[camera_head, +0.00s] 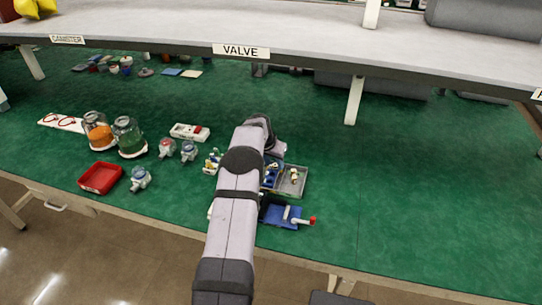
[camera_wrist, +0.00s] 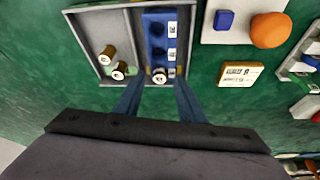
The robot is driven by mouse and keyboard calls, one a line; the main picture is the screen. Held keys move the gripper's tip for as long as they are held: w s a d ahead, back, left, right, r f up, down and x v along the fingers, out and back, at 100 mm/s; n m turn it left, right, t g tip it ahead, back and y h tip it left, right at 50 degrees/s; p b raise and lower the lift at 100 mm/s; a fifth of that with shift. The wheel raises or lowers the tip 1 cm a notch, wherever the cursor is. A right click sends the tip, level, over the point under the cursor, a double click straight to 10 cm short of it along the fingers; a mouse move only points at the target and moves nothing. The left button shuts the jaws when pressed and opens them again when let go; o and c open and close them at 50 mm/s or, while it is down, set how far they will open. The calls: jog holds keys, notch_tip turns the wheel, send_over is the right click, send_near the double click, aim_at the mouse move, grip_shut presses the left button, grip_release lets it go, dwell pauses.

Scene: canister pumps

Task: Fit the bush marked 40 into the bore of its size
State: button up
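In the wrist view a blue block (camera_wrist: 150,38) with a row of dark bores and small white labels lies in the right compartment of a grey tray (camera_wrist: 91,45). A bush with a pale marked face (camera_wrist: 159,76) is at the block's near end, in line with the bores; how deep it sits is unclear. My gripper (camera_wrist: 160,82) has its fingers on either side of this bush, with gaps showing. Two brass-coloured bushes, one (camera_wrist: 108,53) beyond the other (camera_wrist: 119,70), are in the left compartment. The marks are too small to read. My arm hides the gripper in the head view.
A white board (camera_wrist: 222,35) with a blue piece and an orange knob lies right of the tray, with a yellow labelled plate (camera_wrist: 239,74) nearer. A blue fixture with a red-ended handle (camera_head: 285,216) is nearby. The green bench is clear at right.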

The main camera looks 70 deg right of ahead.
jog(key=b+v, duration=0.2)
jog(key=v, duration=0.9)
jog(key=shift+r+b, duration=0.3)
jog(key=shift+r, duration=0.05)
jog(key=shift+w+a, duration=0.15)
jog(key=shift+w, duration=0.05)
jog(key=w+a+n+t+y, duration=0.1)
jog(key=w+a+n, duration=0.3)
jog(key=w+a, duration=0.85)
jog(key=w+a+n+t+y, duration=0.1)
jog(key=w+a+n, duration=0.3)
jog(key=a, duration=0.6)
jog(key=w+a+n, duration=0.2)
jog(key=w+a, duration=0.5)
jog(key=a, duration=0.2)
jog(key=s+a+f+n+y, duration=0.1)
jog(key=s+a+n, duration=0.15)
jog(key=a, duration=0.75)
jog(key=s+a+f+n+y, duration=0.1)
jog(key=a+n, duration=0.2)
jog(key=a, duration=0.6)
jog(key=s+a+f+n+g, duration=0.1)
jog(key=s+a+n, duration=0.3)
jog(key=s+a, duration=0.4)
jog(key=a+f, duration=0.1)
jog(key=a, duration=0.2)
jog(key=shift+s+n+y, duration=0.3)
jog(key=shift+n, duration=0.05)
